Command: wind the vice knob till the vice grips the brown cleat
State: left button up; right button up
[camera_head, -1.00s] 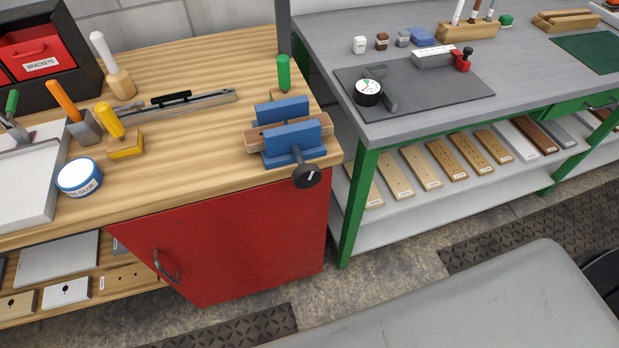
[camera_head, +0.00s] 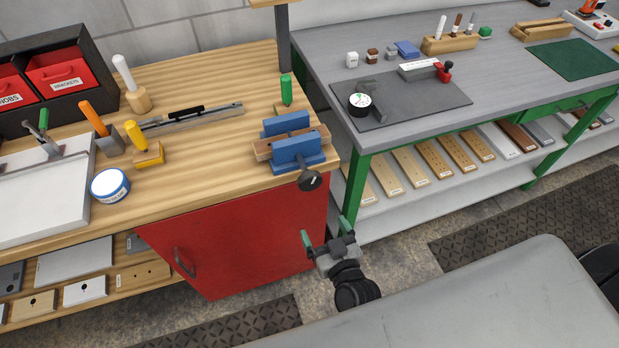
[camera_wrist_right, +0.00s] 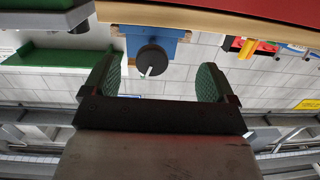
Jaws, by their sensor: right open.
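The blue vice (camera_head: 297,151) sits at the right end of the wooden bench, with the brown cleat (camera_head: 263,150) lying between its two jaws. I cannot tell whether the jaws touch the cleat. The dark round vice knob (camera_head: 310,181) with a white mark sticks out over the bench's front edge. My right gripper (camera_head: 327,229) is open and empty, below and in front of the knob, apart from it. In the right wrist view the knob (camera_wrist_right: 152,61) appears beyond and between the open green fingertips (camera_wrist_right: 152,75). My left gripper is not in view.
A green-handled tool (camera_head: 286,90) stands just behind the vice. A red cabinet door (camera_head: 235,240) is below the bench top. A grey workbench (camera_head: 420,115) with green legs stands to the right. A grey surface (camera_head: 480,295) fills the lower right.

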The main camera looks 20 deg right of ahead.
jog(key=t, duration=0.1)
send_near(311, 185)
jog(key=shift+h, duration=0.3)
jog(key=w, duration=0.3)
jog(key=w+p, duration=0.1)
jog(key=w, duration=0.3)
jog(key=w+p, duration=0.1)
jog(key=w, duration=0.3)
jog(key=shift+a+f, duration=0.1)
jog(key=shift+a, duration=0.25)
jog(key=shift+s, duration=0.1)
jog(key=c, duration=0.9)
jog(key=shift+m, duration=0.3)
jog(key=shift+m, duration=0.3)
